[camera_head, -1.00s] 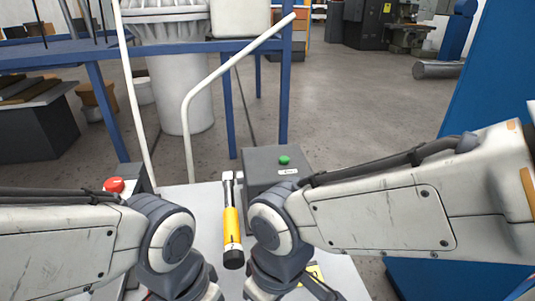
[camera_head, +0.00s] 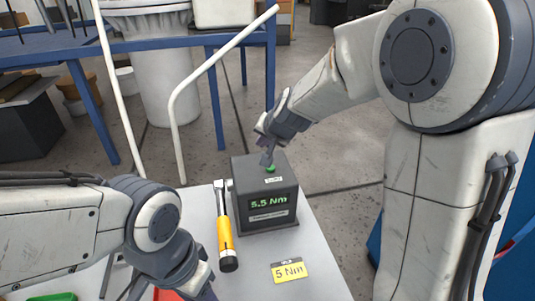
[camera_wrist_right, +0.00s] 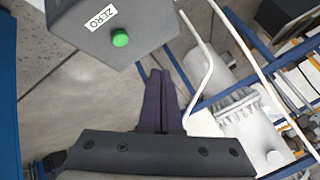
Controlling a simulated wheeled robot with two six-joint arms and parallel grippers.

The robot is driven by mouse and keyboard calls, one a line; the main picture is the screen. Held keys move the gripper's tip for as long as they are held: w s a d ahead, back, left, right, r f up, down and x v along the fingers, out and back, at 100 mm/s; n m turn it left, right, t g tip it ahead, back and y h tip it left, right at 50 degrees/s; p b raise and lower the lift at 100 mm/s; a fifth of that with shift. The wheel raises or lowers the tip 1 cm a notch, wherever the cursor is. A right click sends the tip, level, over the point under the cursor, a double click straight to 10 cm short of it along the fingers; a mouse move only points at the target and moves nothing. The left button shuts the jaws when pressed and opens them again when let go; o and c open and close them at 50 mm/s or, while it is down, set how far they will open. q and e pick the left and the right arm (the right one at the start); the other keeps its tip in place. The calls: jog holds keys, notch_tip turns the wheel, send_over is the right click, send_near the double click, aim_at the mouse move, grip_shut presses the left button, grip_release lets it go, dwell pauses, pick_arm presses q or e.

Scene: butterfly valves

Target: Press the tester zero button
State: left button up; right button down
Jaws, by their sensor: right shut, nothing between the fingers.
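The tester (camera_head: 265,219) is a dark grey box on the light cart top. Its front display reads 5.5 Nm. A green button (camera_head: 270,168) sits on its top beside a white label; in the right wrist view the green button (camera_wrist_right: 120,38) stands next to the ZERO label (camera_wrist_right: 101,17). My right gripper (camera_head: 266,160) is shut and empty, pointing down just above the button. In the right wrist view its fingertips (camera_wrist_right: 160,73) appear to the right of and below the button, apart from it. My left arm is at lower left; its fingers are not seen.
A yellow-handled torque wrench (camera_head: 224,235) lies left of the tester. A yellow 5 Nm card (camera_head: 287,270) lies in front of it. A white handrail (camera_head: 172,110) rises behind the cart, with a blue workbench (camera_head: 215,41) beyond. Red and green items show at the lower left edge.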

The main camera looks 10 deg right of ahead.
aim_at(271, 169)
jog(key=w+d, duration=0.1)
jog(key=w+d+r+m, duration=0.1)
jog(key=d, duration=0.1)
jog(key=shift+t+h, duration=0.4)
notch_tip(271, 169, down, 9)
jog(key=b, duration=0.8)
jog(key=shift+r, duration=0.15)
jog(key=shift+b, duration=0.35)
dwell(1.1)
jog(key=shift+f+b, duration=0.3)
jog(key=shift+f, duration=0.1)
jog(key=shift+f+b, duration=0.5)
dwell(0.5)
jog(key=shift+a+r, duration=0.1)
jog(key=shift+r+p, duration=0.8)
jog(key=shift+p, duration=0.1)
